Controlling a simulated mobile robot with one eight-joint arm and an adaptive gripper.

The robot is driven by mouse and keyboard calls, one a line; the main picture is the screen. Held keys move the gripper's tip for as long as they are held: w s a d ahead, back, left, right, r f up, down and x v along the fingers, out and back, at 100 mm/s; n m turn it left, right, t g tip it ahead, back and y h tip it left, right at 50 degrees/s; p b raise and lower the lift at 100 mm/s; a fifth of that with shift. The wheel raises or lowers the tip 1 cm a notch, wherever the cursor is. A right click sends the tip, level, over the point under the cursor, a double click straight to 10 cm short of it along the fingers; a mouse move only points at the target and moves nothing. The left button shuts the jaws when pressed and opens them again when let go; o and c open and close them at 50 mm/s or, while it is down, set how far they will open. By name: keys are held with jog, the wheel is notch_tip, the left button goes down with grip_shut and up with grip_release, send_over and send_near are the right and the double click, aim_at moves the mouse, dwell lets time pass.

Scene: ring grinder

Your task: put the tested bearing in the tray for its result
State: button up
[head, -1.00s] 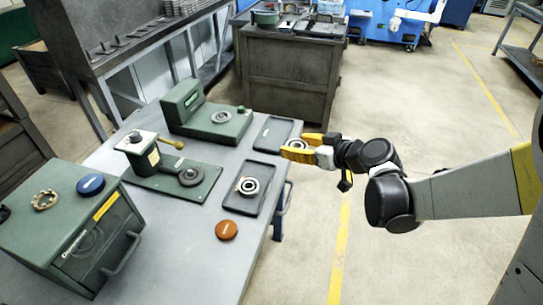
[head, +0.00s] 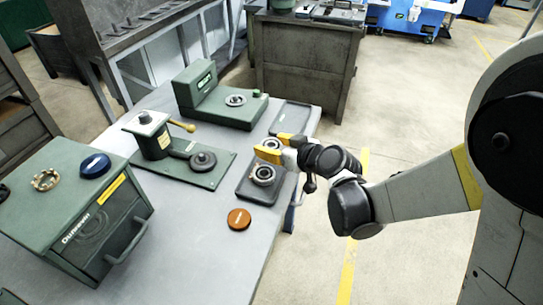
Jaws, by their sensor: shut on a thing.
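My gripper (head: 268,149) has yellow fingers and is shut on a small ring-shaped bearing (head: 271,143), partly hidden between them. The gripper is above the far end of the near dark tray (head: 246,193); its exact height is hard to tell. Another bearing (head: 263,174) lies in the near tray. The far dark tray (head: 293,117) looks empty. A green tester with a small display (head: 206,83) stands at the back of the table with a ring (head: 236,100) on its plate.
An orange disc (head: 239,219) lies in front of the near tray. A green cabinet (head: 75,215) with a blue disc (head: 95,165) on top fills the left. The table's front is clear.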

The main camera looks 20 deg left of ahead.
jog(key=shift+f+b, duration=0.8)
jog(key=shift+f, duration=0.95)
jog(key=o, duration=1.3)
jog(key=shift+r, duration=0.1)
jog(key=shift+o, duration=0.2)
jog(key=shift+r, duration=0.1)
jog(key=shift+s+d+r+p, duration=0.15)
jog(key=shift+d+r+p, duration=0.05)
jog(key=shift+d+p, duration=0.15)
jog(key=s+d+r+m+h+p, duration=0.1)
jog(key=s+d+r+m+h, duration=0.2)
jog(key=s+d, duration=0.3)
jog(key=s+d+r+m+h+p, duration=0.1)
jog(key=s+d+r+m+h, duration=0.2)
jog(key=s+d, duration=0.4)
jog(key=s+d+r+m+h+p, duration=0.1)
jog(key=s+d+r+m+h, duration=0.3)
jog(key=d, duration=1.6)
jog(key=s+r, duration=0.1)
jog(key=s, duration=0.1)
jog(key=shift+s+d+r+g, duration=0.2)
jog(key=shift+s+d+g, duration=0.15)
jog(key=shift+d+g, duration=0.05)
